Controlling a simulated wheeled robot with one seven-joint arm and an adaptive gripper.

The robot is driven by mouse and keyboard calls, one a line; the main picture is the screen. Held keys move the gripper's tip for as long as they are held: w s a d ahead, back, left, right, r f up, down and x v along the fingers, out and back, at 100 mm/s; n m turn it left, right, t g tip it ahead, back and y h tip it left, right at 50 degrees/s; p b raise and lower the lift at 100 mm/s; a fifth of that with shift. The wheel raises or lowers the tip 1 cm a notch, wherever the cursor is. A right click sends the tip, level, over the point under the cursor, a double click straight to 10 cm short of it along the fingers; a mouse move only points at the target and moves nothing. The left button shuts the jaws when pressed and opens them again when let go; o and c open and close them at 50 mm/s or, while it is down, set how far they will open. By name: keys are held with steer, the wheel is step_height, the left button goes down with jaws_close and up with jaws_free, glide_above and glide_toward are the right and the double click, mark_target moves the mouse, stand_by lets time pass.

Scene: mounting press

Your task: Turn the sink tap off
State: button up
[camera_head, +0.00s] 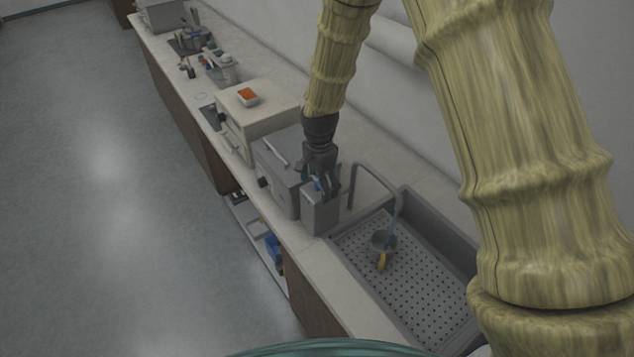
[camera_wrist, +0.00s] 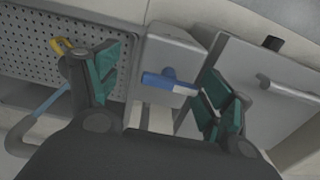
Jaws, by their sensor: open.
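The grey gooseneck tap (camera_head: 375,178) arches over the sink (camera_head: 462,243). A bluish strand (camera_head: 392,222), looking like running water, drops from its spout to a small grey cup (camera_head: 380,238). The tap (camera_wrist: 22,135) and strand (camera_wrist: 50,99) also show at the left in the wrist view. A blue lever with a pale end (camera_wrist: 160,82) is at a grey box (camera_wrist: 168,55) beside the sink; whether it is the tap's handle I cannot tell. My gripper (camera_head: 320,184) is above this box. Its open fingers (camera_wrist: 160,90) stand either side of the lever, apparently not touching it.
A grey machine with a bar handle (camera_head: 277,166) stands close left of the box. Beyond it are a cream cabinet (camera_head: 258,113) with an orange-topped item and several tools. A yellow object (camera_head: 382,262) is by the cup. The wall runs behind the counter; the floor is clear.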

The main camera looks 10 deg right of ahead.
steer(key=shift+w+d+f, duration=0.1)
steer(key=shift+w+f, duration=0.1)
steer(key=shift+w, duration=0.1)
steer(key=shift+c, duration=0.3)
steer(key=shift+w+f, duration=0.3)
steer(key=shift+w, duration=0.1)
steer(key=c, duration=0.3)
steer(key=shift+w+f, duration=0.15)
steer(key=shift+w, duration=0.1)
steer(key=c, duration=0.4)
steer(key=shift+s, duration=0.1)
steer(key=shift+c, duration=1.4)
steer(key=shift+s+r, duration=0.1)
steer(key=shift+r, duration=0.1)
steer(key=shift+a, duration=0.35)
steer(key=shift+d, duration=0.25)
